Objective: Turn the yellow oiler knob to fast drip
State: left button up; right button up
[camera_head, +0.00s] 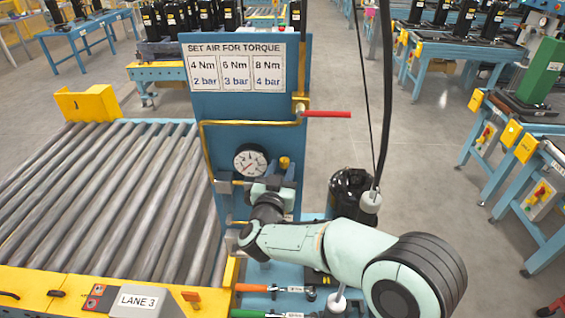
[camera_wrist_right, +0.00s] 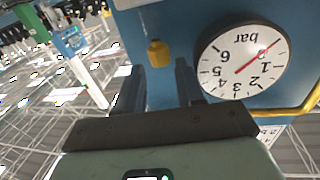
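The yellow oiler knob (camera_head: 284,162) sits on the blue panel (camera_head: 238,104), just right of the round pressure gauge (camera_head: 250,161). In the right wrist view, which is turned upside down, the knob (camera_wrist_right: 158,53) hangs just beyond the fingertips, in the gap between them. My right gripper (camera_wrist_right: 159,73) is open, with a dark finger on each side of that gap and nothing between them. In the head view my right gripper (camera_head: 279,177) is just below the knob, partly hidden by its own wrist. My left gripper is not in view.
A red-handled lever (camera_head: 326,114) sticks out right of the panel on a yellow pipe. A torque sign (camera_head: 237,66) tops the panel. A roller conveyor (camera_head: 95,195) lies left. A black cylinder (camera_head: 350,192) and hanging cable (camera_head: 386,90) are close right of my arm.

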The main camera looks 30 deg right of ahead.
aim_at(284, 164)
jog(key=shift+x, duration=1.15)
grip_shut()
